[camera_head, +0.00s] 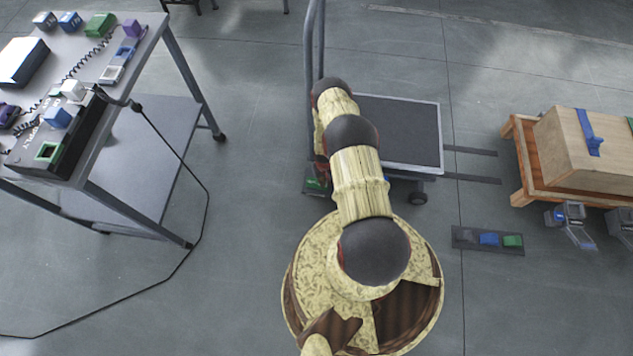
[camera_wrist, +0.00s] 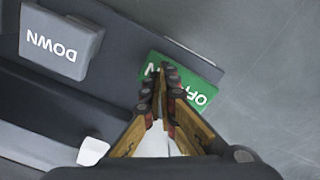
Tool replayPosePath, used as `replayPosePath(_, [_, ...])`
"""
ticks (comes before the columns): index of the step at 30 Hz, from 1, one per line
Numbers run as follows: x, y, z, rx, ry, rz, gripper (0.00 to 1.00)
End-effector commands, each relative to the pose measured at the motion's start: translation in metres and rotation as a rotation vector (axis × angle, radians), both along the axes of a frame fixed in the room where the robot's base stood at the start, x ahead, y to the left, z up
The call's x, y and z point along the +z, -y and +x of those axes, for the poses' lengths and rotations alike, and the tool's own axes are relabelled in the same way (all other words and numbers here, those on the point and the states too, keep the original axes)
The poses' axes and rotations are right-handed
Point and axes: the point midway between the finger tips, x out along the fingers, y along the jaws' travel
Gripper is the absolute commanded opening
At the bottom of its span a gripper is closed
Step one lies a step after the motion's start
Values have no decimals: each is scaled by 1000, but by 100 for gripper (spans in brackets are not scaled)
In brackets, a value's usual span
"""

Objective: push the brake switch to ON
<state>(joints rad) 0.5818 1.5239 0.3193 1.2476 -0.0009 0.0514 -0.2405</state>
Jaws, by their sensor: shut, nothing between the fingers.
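The brake switch, a green rocker (camera_wrist: 202,95), is in the upper middle of the wrist view. Its lettering appears upside down, with part of "ON" at its left end and part of "OFF" at its right. My gripper (camera_wrist: 167,73) is shut and empty, its fingertips in front of the middle of the switch and hiding part of it. I cannot tell whether they touch it or which way it is tilted. In the head view, my arm hides the gripper, and a small green patch (camera_head: 314,184) shows beside it near the cart.
A grey DOWN button (camera_wrist: 60,45) sits left of the switch, with a small white part (camera_wrist: 93,151) below. The cart (camera_head: 400,135) stands behind my arm. A floor panel (camera_head: 463,240) and wooden crate (camera_head: 565,150) are right; a table (camera_head: 150,45) is left. Open floor lies between table and arm.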

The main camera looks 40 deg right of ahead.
Motion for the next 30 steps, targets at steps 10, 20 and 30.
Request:
replayPosePath(10, [27,1,1,0,1,0,0])
replayPosePath(20, [51,0,0,0,1,0,0])
replayPosePath(30, [69,1,1,0,1,0,0])
